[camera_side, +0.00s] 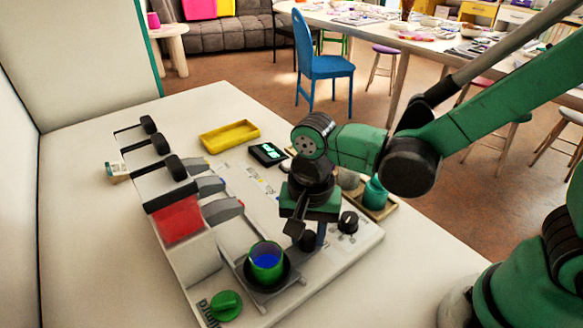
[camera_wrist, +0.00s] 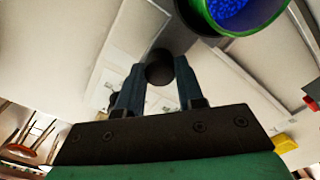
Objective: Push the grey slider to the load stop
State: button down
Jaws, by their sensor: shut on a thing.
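My gripper (camera_side: 308,234) points down at the right of the grey-white board (camera_side: 340,262). Its fingers are shut on a round black knob, which shows between the fingertips in the wrist view (camera_wrist: 160,68). A green cup (camera_side: 267,252) with blue beads stands in a dark holder on a grey plate (camera_side: 290,298), just left of the gripper. The cup also shows at the top of the wrist view (camera_wrist: 238,12). This plate looks like the grey slider; I cannot tell how the knob joins it. I cannot make out the load stop.
A red block (camera_side: 180,221) and several black-ended levers stand along the board's left side. A yellow tray (camera_side: 229,135) and a black display (camera_side: 268,153) lie behind. A black dial (camera_side: 348,222) and a teal jar (camera_side: 375,193) are right of the gripper. A green knob (camera_side: 226,304) sits in front.

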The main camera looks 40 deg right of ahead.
jog(key=shift+s, duration=0.35)
jog(key=c, duration=0.5)
grip_release()
jog(key=shift+c, duration=0.2)
jog(key=shift+w+r, duration=0.1)
jog(key=shift+r, duration=2.7)
